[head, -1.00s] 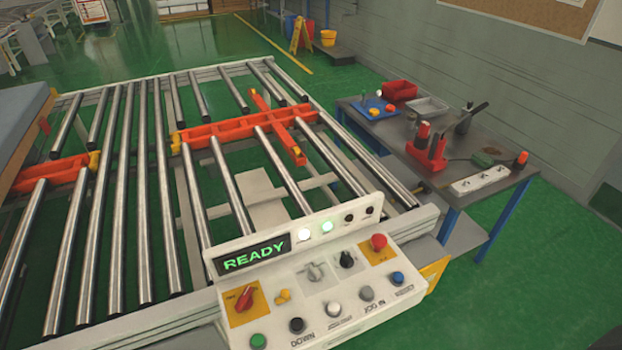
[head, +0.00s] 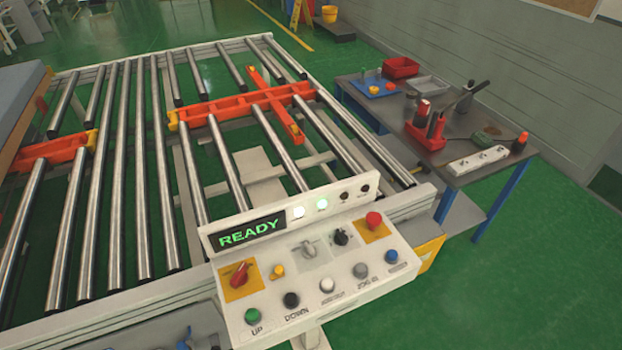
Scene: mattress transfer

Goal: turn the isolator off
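The control panel (head: 297,283) stands in front of me at the near end of the roller conveyor. The isolator looks to be the red rotary handle (head: 240,272) on a yellow plate at the panel's left; its handle sits at a slant. The panel's display (head: 249,233) reads READY in green, and a white and a green lamp beside it are lit. A red mushroom button (head: 374,220) on another yellow plate is at the right. Neither gripper can be made out in the head view.
The roller conveyor (head: 144,180) with orange cross frames (head: 246,105) fills the left and middle. A workbench (head: 462,155) with tools, a red bin (head: 401,67) and a power strip (head: 477,159) stands at the right. Green floor right of the panel is clear.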

